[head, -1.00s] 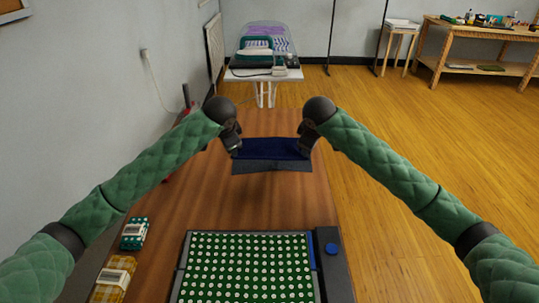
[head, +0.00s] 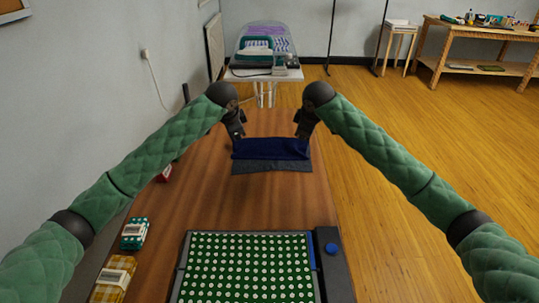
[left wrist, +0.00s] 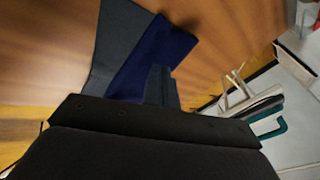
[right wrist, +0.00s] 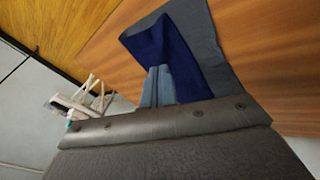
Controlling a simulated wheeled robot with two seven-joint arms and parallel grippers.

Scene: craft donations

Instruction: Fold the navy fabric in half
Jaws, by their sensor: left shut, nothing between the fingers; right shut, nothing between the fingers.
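The navy fabric (head: 270,149) lies on the wooden table beyond the green board, as a narrow strip with a slightly raised, uneven surface. A grey-blue layer (head: 271,166) shows along its near side; I cannot tell whether it is a mat or the fabric's other face. Navy and grey-blue also show side by side in the left wrist view (left wrist: 155,50) and right wrist view (right wrist: 165,50). My left gripper (head: 238,136) is shut and empty at the fabric's far left corner. My right gripper (head: 302,135) is shut and empty at its far right corner. Both seem just clear of the cloth.
A green board with rows of white dots (head: 248,262) fills the near table, with a blue button (head: 331,249) beside it. Green (head: 134,233) and yellow (head: 113,279) checked bundles lie at left. A red item (head: 164,174) sits at the left edge. The wooden table (head: 255,205) is clear between board and fabric.

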